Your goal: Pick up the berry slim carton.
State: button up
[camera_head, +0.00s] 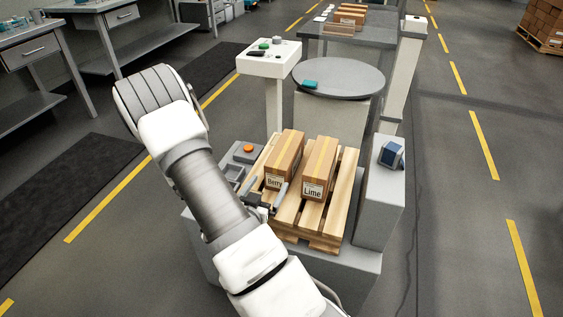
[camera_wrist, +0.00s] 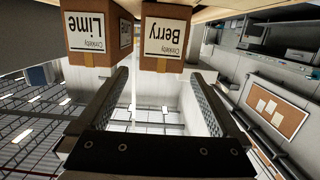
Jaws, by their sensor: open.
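The berry slim carton (camera_head: 286,155) is a tall brown box with tan tape and a white "Berry" label, lying on the wooden pallet. It also shows in the wrist view (camera_wrist: 167,36), upside down, just beyond my fingertips and between their lines. My gripper (camera_head: 266,188) is open and empty, in front of the carton's labelled end; its two fingers show in the wrist view (camera_wrist: 162,75). The fingers look apart from the carton, though the exact gap is hard to tell. My arm and gripper hide part of the pallet's left front.
A similar "Lime" carton (camera_head: 320,163) lies right of the Berry one, with a narrow gap between them. The wooden pallet (camera_head: 322,222) has bare slats in front. A grey post with a blue device (camera_head: 391,155) stands at right. A round grey table (camera_head: 345,78) stands behind.

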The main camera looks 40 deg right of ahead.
aim_at(276, 173)
jog(key=b+x, duration=0.1)
jog(key=x, duration=0.7)
jog(key=shift+w+d+f, duration=0.1)
jog(key=shift+d+f, duration=0.05)
jog(key=shift+d, duration=0.05)
jog(key=shift+r+b+x, duration=0.2)
jog(key=shift+b+x, duration=0.3)
jog(key=shift+x, duration=1.05)
jog(key=shift+r+b+x, duration=0.25)
jog(key=shift+b+x, duration=0.25)
jog(key=shift+x, duration=1)
jog(key=shift+w, duration=0.2)
jog(key=shift+c, duration=0.2)
jog(key=c, duration=1.4)
jog(key=shift+c, duration=0.6)
